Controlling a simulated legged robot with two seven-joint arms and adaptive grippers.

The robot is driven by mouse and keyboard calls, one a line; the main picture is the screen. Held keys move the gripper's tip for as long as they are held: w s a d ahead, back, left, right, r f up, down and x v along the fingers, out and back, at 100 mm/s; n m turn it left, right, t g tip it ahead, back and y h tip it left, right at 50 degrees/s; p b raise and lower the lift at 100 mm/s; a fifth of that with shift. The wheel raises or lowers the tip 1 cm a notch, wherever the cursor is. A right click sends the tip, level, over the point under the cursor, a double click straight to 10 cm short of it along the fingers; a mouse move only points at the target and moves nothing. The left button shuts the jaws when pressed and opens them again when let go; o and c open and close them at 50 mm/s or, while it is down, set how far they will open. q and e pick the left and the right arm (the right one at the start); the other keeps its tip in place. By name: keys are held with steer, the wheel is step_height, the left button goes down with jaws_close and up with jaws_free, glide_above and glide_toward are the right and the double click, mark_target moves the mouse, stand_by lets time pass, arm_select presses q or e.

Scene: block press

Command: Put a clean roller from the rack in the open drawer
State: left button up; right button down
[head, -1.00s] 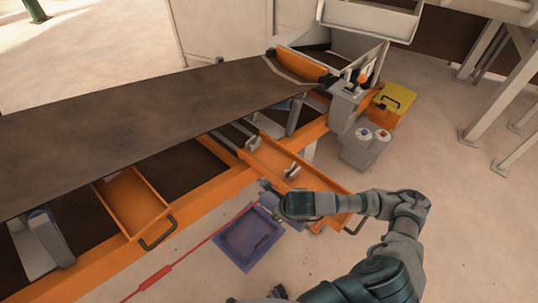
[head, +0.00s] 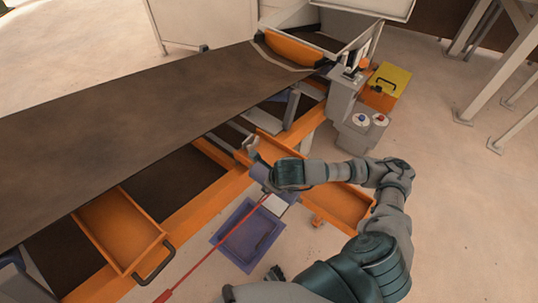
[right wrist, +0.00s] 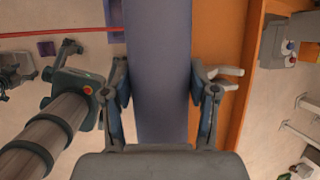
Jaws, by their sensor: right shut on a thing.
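My right gripper (right wrist: 160,110) is shut on a long blue-grey roller (right wrist: 160,60), with one finger on each side of it. In the head view the roller (head: 262,173) shows only in part beside my right wrist, over the left edge of the open orange drawer (head: 346,205). My forearm crosses above this drawer and hides its middle. A pale upright bracket (head: 250,146) stands at the drawer's far end. A second orange drawer (head: 118,228) is open and empty at the left. A dark tip at the bottom may be my left gripper (head: 275,273); its jaws are unclear.
A wide dark belt (head: 90,130) on an orange frame fills the upper left. A blue tray (head: 222,238) lies on the floor, with a red line passing over it. A grey control box (head: 362,133) and a yellow-lidded box (head: 388,80) stand at the right.

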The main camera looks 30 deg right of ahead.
steer(key=shift+w+d+f+b, duration=0.2)
steer(key=shift+w+d+b, duration=0.35)
steer(key=shift+d+b, duration=0.25)
steer(key=w+d, duration=0.1)
steer(key=w, duration=0.2)
steer(key=w+d+p, duration=0.1)
steer(key=w+d, duration=0.1)
steer(key=w, duration=0.2)
steer(key=w+d, duration=0.1)
steer(key=w, duration=0.2)
steer(key=shift+w+d+f, duration=0.15)
steer(key=shift+d+f, duration=0.2)
steer(key=shift+d, duration=0.05)
steer(key=shift+w+d+f, duration=0.1)
steer(key=shift+w+d, duration=0.2)
steer(key=shift+w, duration=0.2)
steer(key=f, duration=0.3)
steer(key=shift+d, duration=0.3)
steer(key=shift+f, duration=0.35)
arm_select(q)
steer(key=shift+w+d+r, duration=0.35)
steer(key=shift+w+r, duration=0.1)
steer(key=shift+w, duration=0.25)
arm_select(e)
steer(key=shift+a, duration=0.1)
arm_select(q)
steer(key=shift+w, duration=0.1)
arm_select(e)
steer(key=shift+a, duration=0.1)
